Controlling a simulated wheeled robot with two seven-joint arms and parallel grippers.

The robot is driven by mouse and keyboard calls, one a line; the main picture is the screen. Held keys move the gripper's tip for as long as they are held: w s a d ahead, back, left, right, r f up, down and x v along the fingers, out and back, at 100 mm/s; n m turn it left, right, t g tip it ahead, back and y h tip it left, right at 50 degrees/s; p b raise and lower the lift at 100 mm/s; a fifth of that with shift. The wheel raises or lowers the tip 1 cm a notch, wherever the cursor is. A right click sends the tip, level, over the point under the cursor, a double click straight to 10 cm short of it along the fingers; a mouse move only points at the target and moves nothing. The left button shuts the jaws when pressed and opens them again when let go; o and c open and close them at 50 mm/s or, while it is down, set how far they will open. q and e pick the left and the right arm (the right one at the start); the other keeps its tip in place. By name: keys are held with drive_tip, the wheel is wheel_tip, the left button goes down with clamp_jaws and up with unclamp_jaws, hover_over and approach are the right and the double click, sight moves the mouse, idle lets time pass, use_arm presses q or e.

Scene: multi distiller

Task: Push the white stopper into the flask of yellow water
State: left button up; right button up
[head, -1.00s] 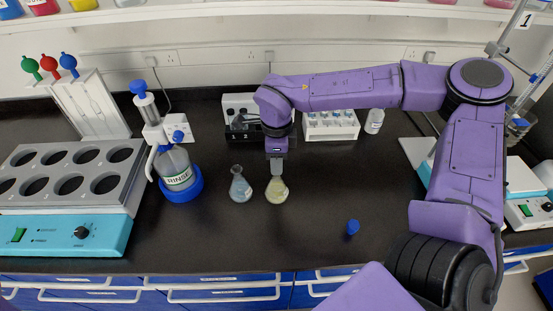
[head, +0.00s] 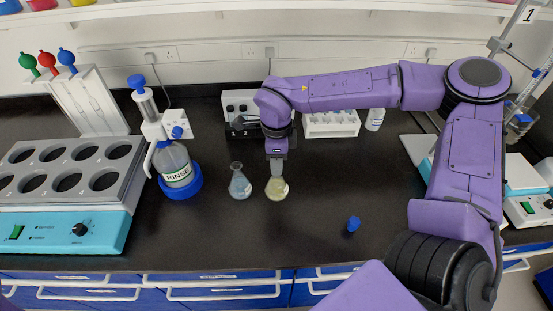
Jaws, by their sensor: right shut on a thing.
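The flask of yellow water (head: 277,190) stands upright on the black bench near the middle in the head view. My right gripper (head: 277,162) points down directly over the flask's neck, with its fingertips at the flask's top. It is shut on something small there. The white stopper cannot be made out; the gripper hides the flask's mouth. A flask of pale blue water (head: 240,186) stands just left of the yellow one, apart from it. My left gripper is not in view.
A small blue cap (head: 353,224) lies on the bench to the right. The front middle of the bench is clear.

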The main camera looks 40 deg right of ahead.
drive_tip(key=shift+f+b, duration=0.3)
drive_tip(key=shift+f, duration=0.3)
drive_tip(key=o, duration=1.1)
drive_tip(key=shift+r, duration=0.1)
wheel_tip(320, 180, up, 10)
drive_tip(key=shift+r+b, duration=0.2)
drive_tip(key=shift+b, duration=0.45)
